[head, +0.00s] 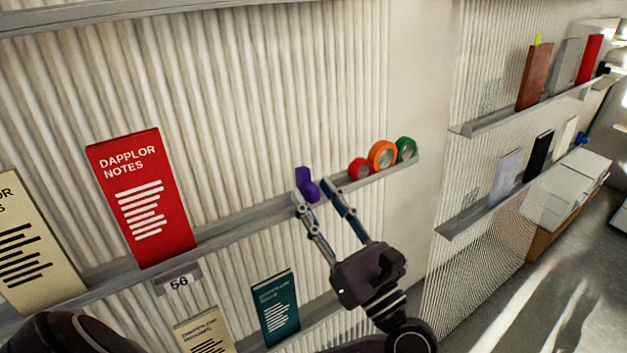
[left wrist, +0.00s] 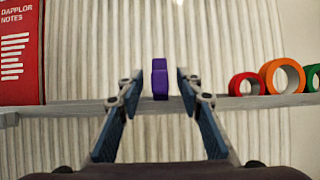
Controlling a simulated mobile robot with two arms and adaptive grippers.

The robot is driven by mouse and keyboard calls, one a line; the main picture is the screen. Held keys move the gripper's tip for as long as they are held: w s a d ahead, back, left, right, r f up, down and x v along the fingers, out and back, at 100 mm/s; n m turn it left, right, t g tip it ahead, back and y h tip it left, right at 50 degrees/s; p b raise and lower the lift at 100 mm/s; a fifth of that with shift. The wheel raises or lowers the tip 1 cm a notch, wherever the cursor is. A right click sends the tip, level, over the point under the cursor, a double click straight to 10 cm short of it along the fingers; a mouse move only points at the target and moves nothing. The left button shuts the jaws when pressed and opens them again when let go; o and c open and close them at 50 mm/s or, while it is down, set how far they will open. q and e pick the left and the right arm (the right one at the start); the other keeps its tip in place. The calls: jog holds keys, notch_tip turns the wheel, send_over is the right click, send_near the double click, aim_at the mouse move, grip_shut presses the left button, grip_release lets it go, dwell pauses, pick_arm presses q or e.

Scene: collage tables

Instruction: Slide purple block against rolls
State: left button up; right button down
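The purple block (head: 307,186) stands on the narrow wall shelf (head: 235,222). It also shows in the left wrist view (left wrist: 160,79), upright between the fingers. My left gripper (head: 313,191) is open around the block, with a finger on either side and a gap on both sides in the left wrist view (left wrist: 160,88). To the right on the same shelf stand the rolls: a red roll (head: 359,169), an orange roll (head: 381,156) and a green roll (head: 405,149). A stretch of bare shelf lies between block and rolls. My right gripper is not in view.
A red notes book (head: 142,198) stands left of the block on the shelf, with a cream book (head: 35,245) farther left. A teal book (head: 275,308) stands on a lower shelf. The shelf ends just right of the green roll. Ribbed wall lies behind.

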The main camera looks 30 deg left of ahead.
pick_arm(q)
jog(key=shift+x, duration=0.8)
jog(key=shift+c, duration=0.6)
grip_shut()
